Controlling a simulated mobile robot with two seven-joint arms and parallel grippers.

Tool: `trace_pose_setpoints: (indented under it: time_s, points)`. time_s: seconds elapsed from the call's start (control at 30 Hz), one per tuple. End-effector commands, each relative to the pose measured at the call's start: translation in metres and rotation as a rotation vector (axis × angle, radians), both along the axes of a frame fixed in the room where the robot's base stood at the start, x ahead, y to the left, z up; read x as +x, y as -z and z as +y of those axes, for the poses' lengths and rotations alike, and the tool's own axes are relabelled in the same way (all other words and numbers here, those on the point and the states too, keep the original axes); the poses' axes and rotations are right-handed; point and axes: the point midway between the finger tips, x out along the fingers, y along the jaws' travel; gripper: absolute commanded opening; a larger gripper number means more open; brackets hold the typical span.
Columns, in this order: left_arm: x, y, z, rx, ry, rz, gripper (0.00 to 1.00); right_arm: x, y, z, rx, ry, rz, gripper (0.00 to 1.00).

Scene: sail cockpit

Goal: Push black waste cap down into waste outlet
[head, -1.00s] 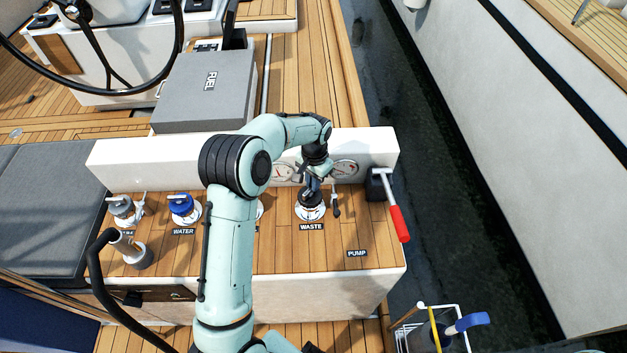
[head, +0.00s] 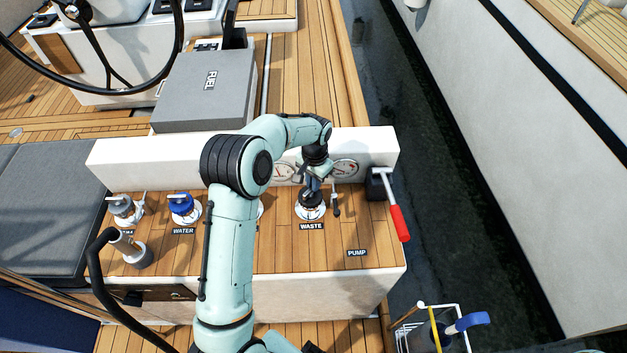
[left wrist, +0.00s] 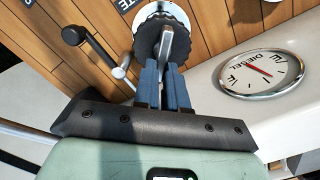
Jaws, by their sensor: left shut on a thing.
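The black waste cap (head: 310,200) is at the round white waste outlet (head: 311,214), above the WASTE label. My left gripper (head: 312,186) is over the outlet, pointing down. Its blue-grey fingers (left wrist: 168,72) are closed on the cap's handle. How deep the cap sits in the outlet is hard to tell. My right gripper is not in view.
A small lever (head: 335,203) stands just right of the outlet. Gauges (head: 344,170) line the white panel behind. A blue water cap (head: 181,205) and a grey cap (head: 122,207) are to the left. A red-handled pump lever (head: 397,215) is at the right edge.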

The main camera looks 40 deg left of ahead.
Motion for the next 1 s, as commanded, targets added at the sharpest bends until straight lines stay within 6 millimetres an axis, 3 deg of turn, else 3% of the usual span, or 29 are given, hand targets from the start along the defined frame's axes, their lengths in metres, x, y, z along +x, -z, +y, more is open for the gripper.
trace_pose_setpoints:
  time_s: [0.33,0.37,0.4,0.7,1.0]
  points:
    - [0.0,0.008,0.0,0.0,0.0,-0.001,0.0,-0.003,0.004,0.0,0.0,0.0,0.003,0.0]
    - [0.0,0.007,0.0,0.0,0.0,-0.001,0.21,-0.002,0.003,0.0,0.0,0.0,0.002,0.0]
    - [0.0,0.007,0.0,0.0,0.0,-0.001,0.22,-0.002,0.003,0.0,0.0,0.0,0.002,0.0]
    - [0.0,0.005,0.0,0.0,0.0,0.0,0.22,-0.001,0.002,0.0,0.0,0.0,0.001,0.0]
    - [0.002,-0.02,0.0,0.0,0.0,-0.003,0.22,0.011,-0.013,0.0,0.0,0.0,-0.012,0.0]
